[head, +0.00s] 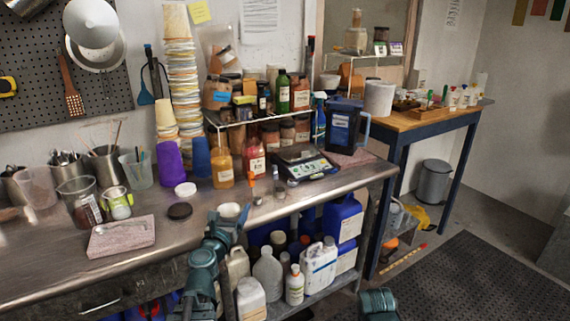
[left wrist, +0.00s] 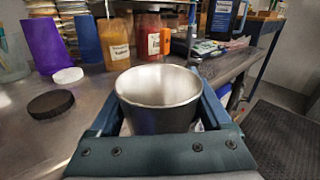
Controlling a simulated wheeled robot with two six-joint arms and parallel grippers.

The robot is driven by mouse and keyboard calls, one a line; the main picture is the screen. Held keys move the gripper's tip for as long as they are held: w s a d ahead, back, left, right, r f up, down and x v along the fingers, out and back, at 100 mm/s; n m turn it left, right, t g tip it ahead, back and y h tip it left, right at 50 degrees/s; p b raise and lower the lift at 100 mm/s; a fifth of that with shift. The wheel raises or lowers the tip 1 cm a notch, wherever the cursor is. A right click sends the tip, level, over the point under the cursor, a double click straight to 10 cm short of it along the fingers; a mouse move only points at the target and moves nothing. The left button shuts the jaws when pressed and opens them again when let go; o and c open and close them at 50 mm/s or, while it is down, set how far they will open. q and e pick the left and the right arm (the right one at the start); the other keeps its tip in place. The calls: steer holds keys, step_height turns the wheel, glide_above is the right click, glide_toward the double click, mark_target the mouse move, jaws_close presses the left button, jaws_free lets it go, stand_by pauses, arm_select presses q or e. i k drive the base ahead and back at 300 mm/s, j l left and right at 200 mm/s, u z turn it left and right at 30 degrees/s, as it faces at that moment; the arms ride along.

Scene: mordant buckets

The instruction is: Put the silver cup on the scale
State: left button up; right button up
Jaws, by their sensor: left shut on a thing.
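The silver cup (head: 229,210) is held by my left gripper (head: 232,216) at the front edge of the steel bench. In the left wrist view, the cup (left wrist: 160,92) is upright, with its open mouth facing up, and it looks empty. The fingers of my left gripper (left wrist: 155,110) are shut on it, one on each side. The scale (head: 308,165) sits on the bench to the right of the cup and farther back, apart from it. My right gripper is not in view; only a teal part of my right arm shows at the bottom.
A small orange-topped item (head: 252,187) and a small clear vial (head: 279,188) stand between cup and scale. Amber (head: 223,168) and red (head: 254,160) bottles stand behind. A dark blue jug (head: 342,127) is behind the scale. A black lid (head: 179,211) lies left of the cup.

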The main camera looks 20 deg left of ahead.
mark_target(293, 148)
steer(key=i+l, duration=0.65)
steer(key=i, duration=0.15)
